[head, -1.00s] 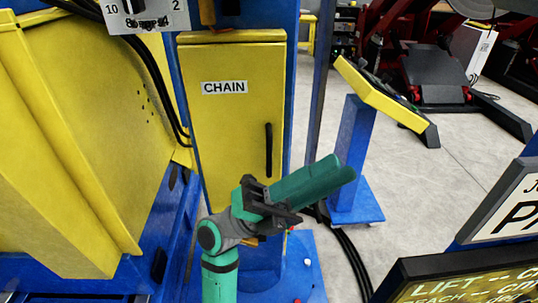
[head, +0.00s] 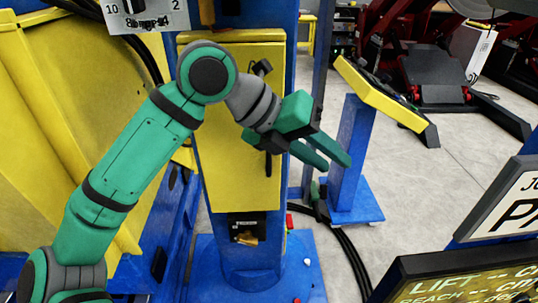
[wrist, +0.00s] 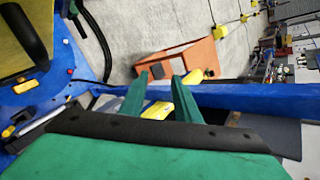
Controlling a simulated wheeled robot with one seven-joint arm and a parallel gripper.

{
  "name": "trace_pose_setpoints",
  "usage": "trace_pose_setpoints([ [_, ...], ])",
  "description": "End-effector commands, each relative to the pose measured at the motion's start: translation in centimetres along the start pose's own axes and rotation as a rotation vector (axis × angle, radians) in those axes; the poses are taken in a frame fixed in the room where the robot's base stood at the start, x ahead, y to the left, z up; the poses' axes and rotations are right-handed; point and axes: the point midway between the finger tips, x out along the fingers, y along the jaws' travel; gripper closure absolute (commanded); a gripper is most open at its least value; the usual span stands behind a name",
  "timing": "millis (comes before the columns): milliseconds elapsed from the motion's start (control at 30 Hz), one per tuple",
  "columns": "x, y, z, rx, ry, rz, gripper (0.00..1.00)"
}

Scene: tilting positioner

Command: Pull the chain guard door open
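The yellow chain guard door (head: 235,185) is flat in its blue frame and looks shut. My arm crosses in front of it and hides its upper part and the CHAIN label. The door's black vertical handle (head: 268,165) shows only at its lower end, behind my gripper. My gripper (head: 337,166) is open and empty, with its fingers pointing right and down past the door's right edge. In the wrist view, the two green fingers (wrist: 160,80) stand apart with nothing between them. A yellow panel with a dark bar (wrist: 22,32), likely the door handle, lies at the upper left there.
A blue pedestal with a slanted yellow panel (head: 385,95) stands right of the door. Black cables (head: 350,250) run over the floor. A sign board (head: 470,275) fills the lower right. A control box (head: 145,15) hangs at upper left.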

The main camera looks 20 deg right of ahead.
Motion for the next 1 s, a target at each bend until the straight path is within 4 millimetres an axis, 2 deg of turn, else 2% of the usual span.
trace_pose_setpoints([
  [300, -5.5, 4.8, 2.0, -0.067, 0.010, 0.516, 0.71],
  [600, -9.6, 6.4, 2.8, -0.119, -0.007, 0.765, 0.71],
  [767, -9.5, 6.8, 2.9, -0.122, -0.008, 0.790, 0.71],
  [1000, -7.0, 9.3, 2.7, -0.121, -0.006, 0.786, 0.71],
])
